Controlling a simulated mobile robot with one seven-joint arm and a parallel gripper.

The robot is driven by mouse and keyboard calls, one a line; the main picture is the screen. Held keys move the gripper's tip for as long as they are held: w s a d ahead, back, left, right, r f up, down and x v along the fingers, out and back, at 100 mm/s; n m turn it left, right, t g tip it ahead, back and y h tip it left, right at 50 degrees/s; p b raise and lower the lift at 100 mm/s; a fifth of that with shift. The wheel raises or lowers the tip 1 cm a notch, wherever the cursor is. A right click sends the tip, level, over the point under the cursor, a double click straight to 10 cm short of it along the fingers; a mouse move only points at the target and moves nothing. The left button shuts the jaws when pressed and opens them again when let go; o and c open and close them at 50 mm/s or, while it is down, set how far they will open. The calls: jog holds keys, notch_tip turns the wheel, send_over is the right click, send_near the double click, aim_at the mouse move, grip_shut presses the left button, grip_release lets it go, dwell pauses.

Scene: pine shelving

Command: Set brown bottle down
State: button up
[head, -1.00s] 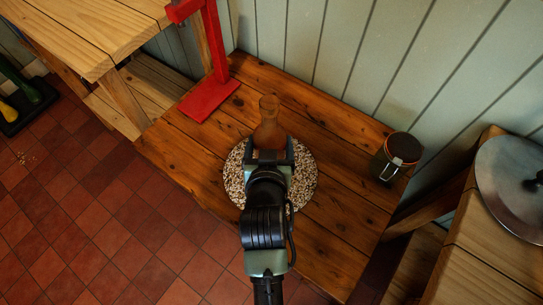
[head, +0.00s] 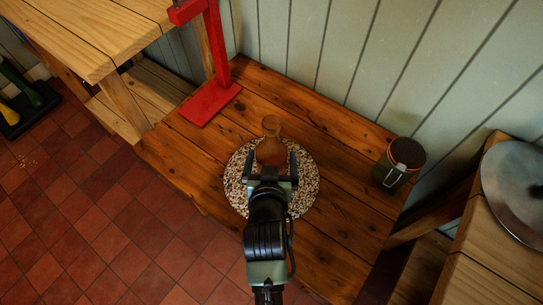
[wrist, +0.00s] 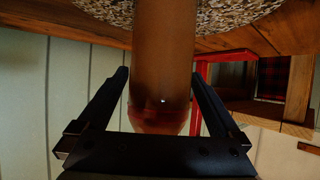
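The brown bottle (head: 271,151) stands upright on a round speckled mat (head: 236,179) on the low wooden table, towards the mat's far side. My gripper (head: 270,160) reaches over the mat from the near side, with one finger on each side of the bottle. In the wrist view the fingers are spread (wrist: 160,76), with the bottle's body (wrist: 163,55) between them and narrow gaps at its sides. The bottle's base is out of the wrist view, where part of the mat (wrist: 235,12) shows at the top.
A dark-lidded jar (head: 399,163) with a wire clasp stands at the table's right. A red stand (head: 211,104) is at the back left. A pine bench (head: 85,35) is at left, and a shelf with a metal disc (head: 515,190) at right. The table's front right is clear.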

jog(key=shift+r, duration=0.2)
jog(key=p+v, duration=0.2)
jog(key=v, duration=1)
